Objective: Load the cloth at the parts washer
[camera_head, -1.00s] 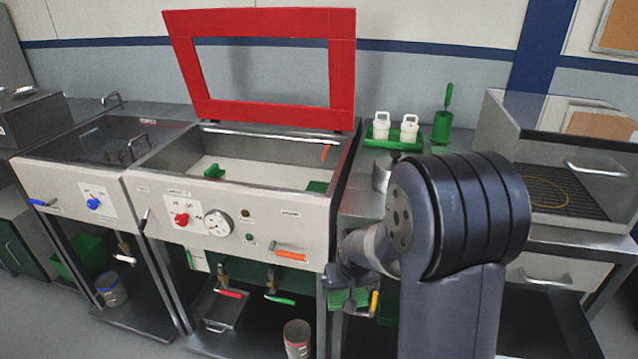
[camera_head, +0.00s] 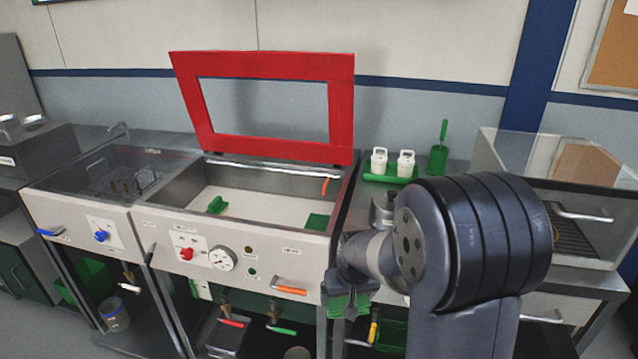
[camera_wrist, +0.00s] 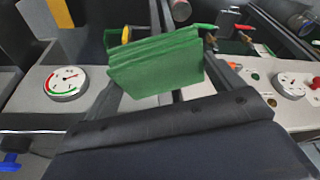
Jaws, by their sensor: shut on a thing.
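The cloth (camera_wrist: 155,62) is a green, folded, layered pad between my two dark fingers in the wrist view. In the head view the green cloth (camera_head: 338,304) hangs at my gripper (camera_head: 350,288), in front of the washer's right front corner and below its rim. My gripper is shut on it. The parts washer (camera_head: 165,222) is the middle steel tub, with its red-framed lid (camera_head: 262,149) standing open. Inside its pale basin are a green piece (camera_head: 217,205) at the left and a green block (camera_head: 318,221) at the right.
A second tub (camera_head: 70,207) adjoins on the left. On the right bench stand a green tray (camera_head: 388,178) with two white containers and a green holder (camera_head: 438,160). A clear-covered box (camera_head: 595,248) stands far right. An orange handle (camera_head: 290,290) juts from the washer front.

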